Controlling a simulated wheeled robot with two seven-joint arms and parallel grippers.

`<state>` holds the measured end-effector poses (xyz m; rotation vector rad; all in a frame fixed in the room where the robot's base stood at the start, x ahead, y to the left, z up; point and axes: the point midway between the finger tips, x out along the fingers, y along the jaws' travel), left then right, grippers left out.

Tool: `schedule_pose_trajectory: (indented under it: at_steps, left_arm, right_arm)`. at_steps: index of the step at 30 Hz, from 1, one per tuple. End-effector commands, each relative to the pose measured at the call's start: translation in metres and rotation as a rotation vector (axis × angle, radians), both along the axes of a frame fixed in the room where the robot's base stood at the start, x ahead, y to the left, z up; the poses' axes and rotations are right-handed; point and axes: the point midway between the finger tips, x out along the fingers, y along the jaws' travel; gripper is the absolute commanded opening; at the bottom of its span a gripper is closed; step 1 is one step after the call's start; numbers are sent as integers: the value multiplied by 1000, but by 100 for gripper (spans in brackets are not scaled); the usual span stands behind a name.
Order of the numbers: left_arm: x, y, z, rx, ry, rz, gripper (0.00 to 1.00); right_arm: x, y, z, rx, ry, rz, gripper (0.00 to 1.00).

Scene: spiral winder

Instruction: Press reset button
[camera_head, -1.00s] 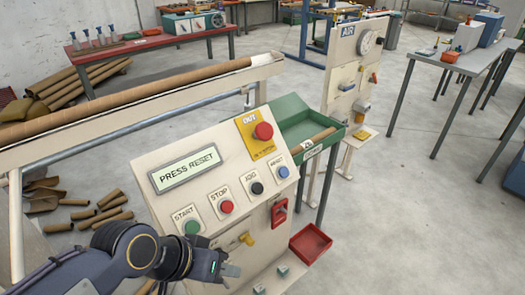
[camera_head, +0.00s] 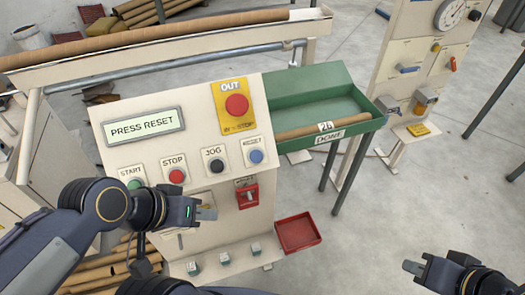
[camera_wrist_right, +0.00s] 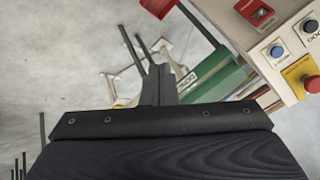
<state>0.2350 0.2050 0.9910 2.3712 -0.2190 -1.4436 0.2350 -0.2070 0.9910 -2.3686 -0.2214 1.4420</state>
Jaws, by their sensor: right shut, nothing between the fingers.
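The cream control panel (camera_head: 190,125) has a display (camera_head: 142,126) reading "PRESS RESET". The blue button (camera_head: 256,156) is at the right end of the button row, under a small label too blurred to read now. It also shows in the right wrist view (camera_wrist_right: 277,51). My left gripper (camera_head: 207,208) is in front of the panel's lower part, below the stop and jog buttons; its jaw opening is unclear. My right gripper (camera_head: 415,266) is shut and empty at the lower right, well apart from the panel and the blue button.
A green start button, red stop button (camera_head: 176,176) and black jog button (camera_head: 217,166) share the row. A large red OUT button (camera_head: 237,105) sits above. A green tray (camera_head: 320,85) holds a tube at right. A red bin (camera_head: 298,233) is below.

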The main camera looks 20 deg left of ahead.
Motion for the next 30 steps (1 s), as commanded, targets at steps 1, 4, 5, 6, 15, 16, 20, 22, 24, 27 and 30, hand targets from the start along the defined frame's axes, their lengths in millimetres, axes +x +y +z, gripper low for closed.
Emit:
schedule_pose_trajectory:
  at_steps: [1,4,5,6,15,16,20,22,24,27,30]
  left_arm:
    - [0,0,0,0,0,0,36]
    - [0,0,0,0,0,0,36]
    - [0,0,0,0,0,0,36]
    - [0,0,0,0,0,0,36]
    - [0,0,4,0,0,0,36]
    - [0,0,5,0,0,0,36]
    - [0,0,9,0,0,0,36]
    - [0,0,11,0,0,0,36]
    - [0,0,13,0,0,0,36]
    - [0,0,16,0,0,0,36]
    - [0,0,18,0,0,0,36]
  right_arm:
    - [0,0,0,0,0,0,0]
    - [0,0,0,0,0,0,0]
    - [0,0,0,0,0,0,0]
    - [0,0,0,0,0,0,0]
    - [10,4,-20,-277,83,420,0]
    - [13,5,-24,-349,97,517,0]
    - [43,11,-35,-734,120,992,0]
    - [65,22,-34,-974,113,1243,0]
    - [90,42,-29,-1237,91,1480,0]
    - [122,90,-13,-1658,36,1781,0]
    - [139,152,6,-2089,-34,1984,0]
